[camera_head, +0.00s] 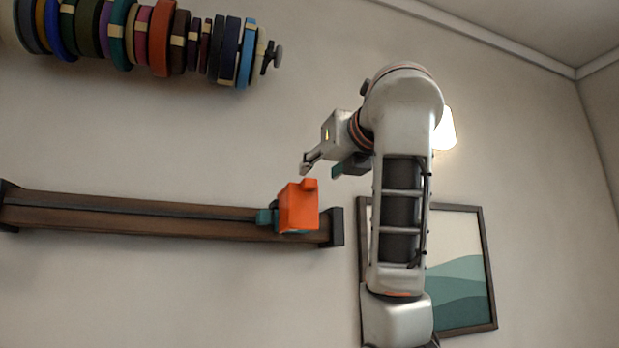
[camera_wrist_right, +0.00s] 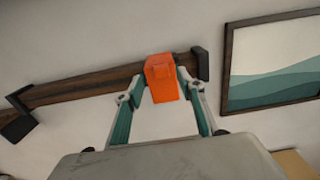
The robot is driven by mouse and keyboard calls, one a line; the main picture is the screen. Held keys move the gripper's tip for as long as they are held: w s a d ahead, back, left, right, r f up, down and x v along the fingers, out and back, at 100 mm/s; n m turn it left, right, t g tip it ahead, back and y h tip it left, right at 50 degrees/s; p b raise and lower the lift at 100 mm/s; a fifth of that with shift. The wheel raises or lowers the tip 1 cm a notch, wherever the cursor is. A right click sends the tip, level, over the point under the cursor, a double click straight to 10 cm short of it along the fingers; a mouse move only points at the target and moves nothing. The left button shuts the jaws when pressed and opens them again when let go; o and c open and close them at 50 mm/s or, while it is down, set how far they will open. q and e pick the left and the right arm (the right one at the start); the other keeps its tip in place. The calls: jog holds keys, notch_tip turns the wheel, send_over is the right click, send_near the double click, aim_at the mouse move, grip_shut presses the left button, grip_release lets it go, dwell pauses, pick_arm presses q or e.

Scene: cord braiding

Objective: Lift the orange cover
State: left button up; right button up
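The orange cover (camera_head: 298,208) is a boxy block with a small raised tab on top. It sits near the right end of a dark wooden rail (camera_head: 140,215), with a teal part (camera_head: 265,217) showing at its left side. My right gripper (camera_head: 322,169) is above the cover and slightly to its right in the head view, apart from it in that picture. In the right wrist view, the two teal-padded fingers (camera_wrist_right: 161,78) are spread, with the orange cover (camera_wrist_right: 163,88) showing between them. I cannot tell whether they touch it. My left gripper is out of view.
A row of coloured spools (camera_head: 130,35) hangs at the upper left. A framed picture (camera_head: 465,285) is on the wall behind my right arm, and a lit lamp (camera_head: 445,130) shows beside it. A dark end bracket (camera_head: 337,227) closes the rail just right of the cover.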

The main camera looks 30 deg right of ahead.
aim_at(298, 208)
jog(key=p+x, duration=0.2)
jog(key=x, duration=0.4)
jog(key=shift+w+d, duration=0.2)
jog(key=shift+w, duration=0.1)
grip_shut()
jog(key=shift+s, duration=0.1)
